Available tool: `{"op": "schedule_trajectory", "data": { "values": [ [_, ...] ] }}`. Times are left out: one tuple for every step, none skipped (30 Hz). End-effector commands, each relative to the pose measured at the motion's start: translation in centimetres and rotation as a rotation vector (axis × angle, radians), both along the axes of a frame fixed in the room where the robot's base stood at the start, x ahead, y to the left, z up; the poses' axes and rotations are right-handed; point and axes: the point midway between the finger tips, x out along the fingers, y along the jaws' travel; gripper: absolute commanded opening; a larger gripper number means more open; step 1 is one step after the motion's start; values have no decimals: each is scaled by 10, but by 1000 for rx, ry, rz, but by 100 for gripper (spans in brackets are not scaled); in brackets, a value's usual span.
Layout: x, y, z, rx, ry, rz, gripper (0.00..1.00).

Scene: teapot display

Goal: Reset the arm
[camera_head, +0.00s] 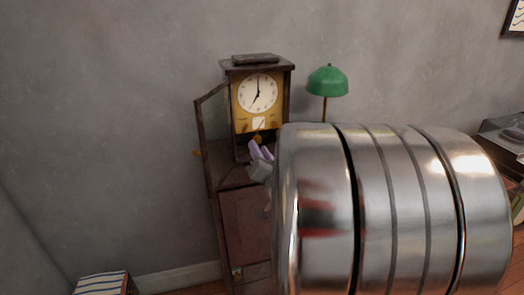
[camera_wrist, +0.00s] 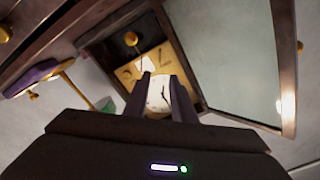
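My gripper (camera_head: 261,151) is in front of the lower part of a dark wooden clock (camera_head: 285,90), close to its open case. In the wrist view my gripper (camera_wrist: 160,88) has its two dark fingers apart with nothing held between them. The clock's white dial (camera_wrist: 157,93) shows through the gap. Whether the fingertips touch the clock, I cannot tell. My large metal arm link covers the right and lower middle of the head view.
The clock's glazed door (camera_wrist: 230,50) stands open, swung out to the left in the head view (camera_head: 201,140). A green-shaded lamp (camera_head: 328,81) stands right of the clock. A wooden cabinet (camera_head: 243,225) is below. A striped object (camera_head: 101,283) lies lower left.

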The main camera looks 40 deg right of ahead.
Motion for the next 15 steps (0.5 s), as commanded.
{"op": "schedule_trajectory", "data": {
  "values": [
    [1,0,0,0,1,1,23],
    [1,0,0,-1,1,1,23],
    [1,0,0,-1,1,1,23],
    [2,1,0,-1,1,1,23],
    [2,1,-1,-1,2,1,23],
    [3,1,-1,-2,3,1,23],
    [3,1,-1,-2,3,0,23],
    [4,1,-1,-2,5,1,23],
    [5,2,-1,-2,5,1,23],
    [5,2,-1,-3,6,2,23],
    [6,2,-1,-3,6,2,23],
    [7,3,-2,-3,7,2,23],
    [8,3,-2,-5,8,1,23],
    [8,3,-2,-8,10,1,23],
    [10,4,-3,-15,17,1,23]
  ]
}}
